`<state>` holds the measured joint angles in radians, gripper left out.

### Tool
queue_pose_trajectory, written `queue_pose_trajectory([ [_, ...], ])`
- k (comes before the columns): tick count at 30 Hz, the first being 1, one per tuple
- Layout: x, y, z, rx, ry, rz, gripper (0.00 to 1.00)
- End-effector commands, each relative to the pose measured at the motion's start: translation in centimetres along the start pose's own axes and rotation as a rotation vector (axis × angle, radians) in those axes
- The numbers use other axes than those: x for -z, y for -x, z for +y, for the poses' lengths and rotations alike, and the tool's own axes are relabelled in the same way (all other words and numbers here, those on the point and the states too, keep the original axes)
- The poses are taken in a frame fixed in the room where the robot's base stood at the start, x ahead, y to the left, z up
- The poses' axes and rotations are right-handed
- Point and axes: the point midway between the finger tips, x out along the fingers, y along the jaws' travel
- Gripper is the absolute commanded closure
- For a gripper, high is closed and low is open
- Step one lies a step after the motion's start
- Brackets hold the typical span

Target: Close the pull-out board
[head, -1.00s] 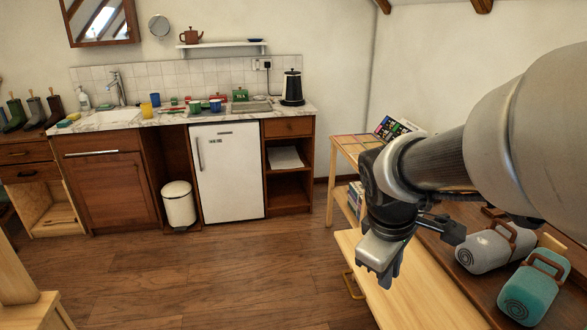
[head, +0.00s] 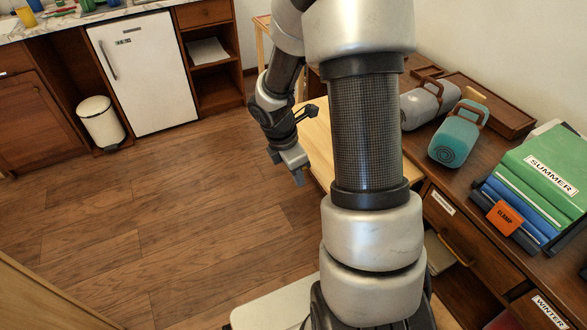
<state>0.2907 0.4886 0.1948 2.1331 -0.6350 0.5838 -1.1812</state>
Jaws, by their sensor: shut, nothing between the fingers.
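The pull-out board (head: 318,150) is a pale wooden panel that sticks out from the dark wooden desk (head: 418,116) on the right. My arm covers much of it, and its handle is hidden. Only a strip left of the arm and a piece right of it show. My gripper (head: 298,180) points down at the board's left, outer side, with its fingers shut and empty. I cannot tell whether it touches the board's edge.
A drawer (head: 460,235) sits below. The wooden floor on the left is open; a white bin (head: 101,122) stands by the fridge (head: 148,75).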

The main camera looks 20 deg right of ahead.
Motion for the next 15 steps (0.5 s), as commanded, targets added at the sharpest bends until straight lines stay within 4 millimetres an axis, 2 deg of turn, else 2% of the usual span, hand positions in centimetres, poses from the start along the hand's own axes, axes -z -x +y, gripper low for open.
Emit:
queue_pose_trajectory([
  [1,0.2,-1.7,-0.1,0.004,0.001,0.001,1.0],
  [4,-0.1,-3.2,-0.1,0.002,-0.002,0.0,1.0],
  [6,-1.6,-3.0,0.0,0.0,-0.007,-0.001,1.0],
  [9,-2.8,-3.3,0.0,-0.001,-0.004,0.0,1.0],
  [15,-3.8,-3.5,0.0,0.0,-0.001,0.0,1.0],
])
